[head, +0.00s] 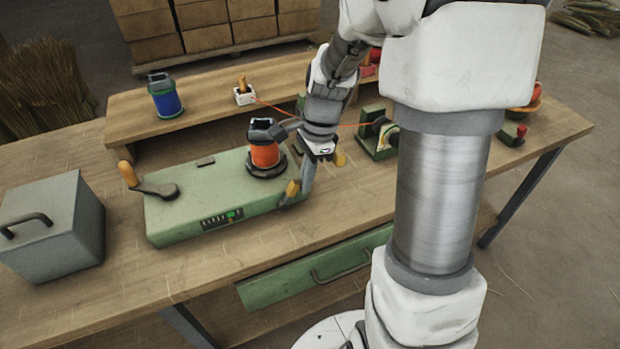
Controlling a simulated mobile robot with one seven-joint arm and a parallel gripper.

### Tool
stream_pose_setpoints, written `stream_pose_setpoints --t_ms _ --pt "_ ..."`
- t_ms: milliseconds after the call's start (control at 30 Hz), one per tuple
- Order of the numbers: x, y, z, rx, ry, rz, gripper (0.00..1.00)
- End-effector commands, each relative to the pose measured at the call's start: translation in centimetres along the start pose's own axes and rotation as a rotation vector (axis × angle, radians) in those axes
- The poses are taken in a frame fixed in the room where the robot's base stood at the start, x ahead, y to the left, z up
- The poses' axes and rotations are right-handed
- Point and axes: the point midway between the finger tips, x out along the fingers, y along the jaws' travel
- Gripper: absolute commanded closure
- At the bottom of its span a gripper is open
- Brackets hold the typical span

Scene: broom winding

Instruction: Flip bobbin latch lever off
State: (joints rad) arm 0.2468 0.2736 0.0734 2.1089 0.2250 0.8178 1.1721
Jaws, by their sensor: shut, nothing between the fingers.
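The green winding machine (185,217) lies on the bench. An orange bobbin (265,154) sits upright in a dark holder on its right part. A small yellow-tipped lever (293,188) stands at the machine's right end; it looks like the latch lever, and its base is partly hidden. My gripper (303,190) is shut and empty, reaching down right beside this lever. I cannot tell whether they touch. My wrist hides part of the area right of the bobbin.
A crank (154,187) with a yellow handle is on the machine's left end. A grey lidded box (52,228) stands left. A blue spool (165,97) and a white guide block (244,93) sit on the rear shelf. Orange thread runs behind my wrist toward a green stand (377,142).

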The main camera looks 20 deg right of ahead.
Motion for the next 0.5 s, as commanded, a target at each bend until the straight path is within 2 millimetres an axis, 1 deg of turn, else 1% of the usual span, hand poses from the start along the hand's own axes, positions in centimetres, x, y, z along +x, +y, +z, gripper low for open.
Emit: stream_pose_setpoints --t_ms 267,500 --pt "-0.06 0.01 0.08 -0.002 0.007 0.001 1.0" --pt "-0.25 0.09 0.45 -0.001 0.053 0.006 1.0"
